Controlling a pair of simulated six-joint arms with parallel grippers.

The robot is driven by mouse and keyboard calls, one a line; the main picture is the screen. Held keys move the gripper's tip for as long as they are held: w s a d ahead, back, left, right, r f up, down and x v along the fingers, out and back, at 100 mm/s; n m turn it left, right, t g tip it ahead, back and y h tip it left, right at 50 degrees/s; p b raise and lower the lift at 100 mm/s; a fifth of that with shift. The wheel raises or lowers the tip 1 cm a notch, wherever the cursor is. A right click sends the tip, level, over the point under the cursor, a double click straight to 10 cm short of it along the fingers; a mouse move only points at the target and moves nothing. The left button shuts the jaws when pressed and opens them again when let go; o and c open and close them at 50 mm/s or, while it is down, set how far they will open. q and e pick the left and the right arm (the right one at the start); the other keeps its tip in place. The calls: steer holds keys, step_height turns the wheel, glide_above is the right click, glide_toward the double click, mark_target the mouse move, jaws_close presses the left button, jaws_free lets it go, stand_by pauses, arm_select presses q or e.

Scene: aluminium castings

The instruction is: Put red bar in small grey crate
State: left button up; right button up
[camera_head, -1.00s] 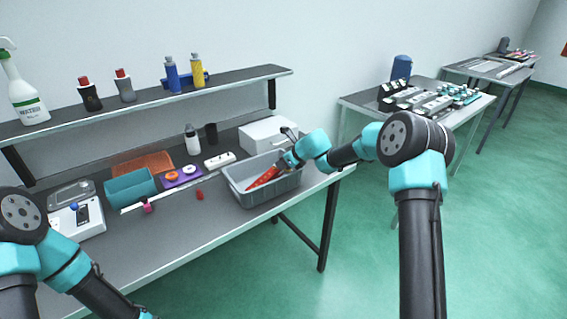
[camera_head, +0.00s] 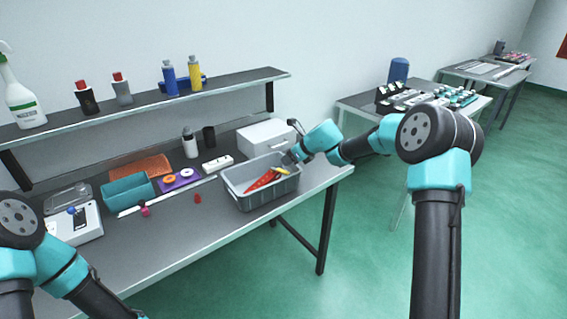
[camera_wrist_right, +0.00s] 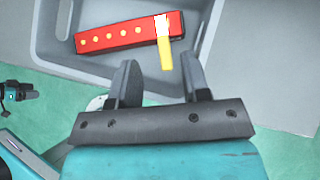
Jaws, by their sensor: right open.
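The red bar (camera_head: 260,182) lies inside the small grey crate (camera_head: 262,203) at the right end of the bench. In the right wrist view the red bar (camera_wrist_right: 115,35) has a row of yellow dots and rests on the crate's floor. A yellow piece (camera_wrist_right: 167,55) with a white end lies across its right end; it also shows in the head view (camera_head: 281,170). My right gripper (camera_wrist_right: 158,78) is open and empty over the crate, its fingers apart from the bar. In the head view my right gripper (camera_head: 288,159) is small and partly unclear. My left gripper is out of view.
A white box (camera_head: 266,137) stands behind the crate. A teal bin (camera_head: 129,197), a purple tray (camera_head: 180,181) with rings, a white power strip (camera_head: 218,163) and a small red piece (camera_head: 197,198) lie to its left. The bench front is clear.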

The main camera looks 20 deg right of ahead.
steer(key=v, duration=0.6)
steer(key=shift+r, duration=0.15)
